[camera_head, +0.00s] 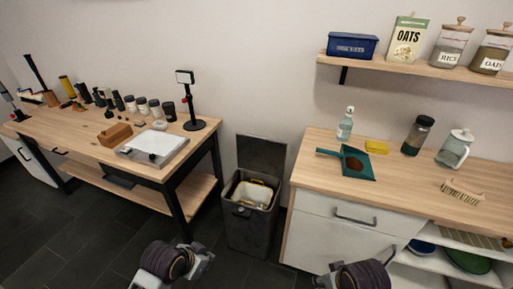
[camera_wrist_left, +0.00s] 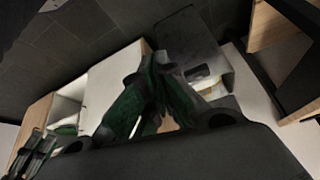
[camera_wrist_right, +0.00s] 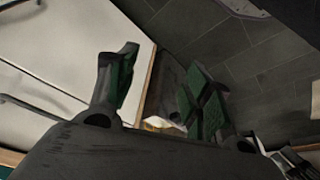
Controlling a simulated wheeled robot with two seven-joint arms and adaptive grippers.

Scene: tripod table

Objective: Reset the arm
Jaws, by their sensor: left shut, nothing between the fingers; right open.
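My left gripper (camera_wrist_left: 157,72) is shut and empty in the left wrist view, its green-padded fingers meeting. My right gripper (camera_wrist_right: 160,72) is open and empty in the right wrist view, its green-padded fingers apart. In the head view, my two wrists show at the bottom edge, the left one left of the bin and the right one in front of the white cabinet. Neither gripper touches anything that I can see. The fingertips are hard to make out in the head view.
A grey bin (camera_head: 250,225) with its lid up stands between the wooden workbench (camera_head: 95,135) at left and the white cabinet (camera_head: 340,220) at right. A teal dustpan (camera_head: 355,165) and a brush (camera_head: 462,192) lie on the cabinet. Dark floor lies open at left.

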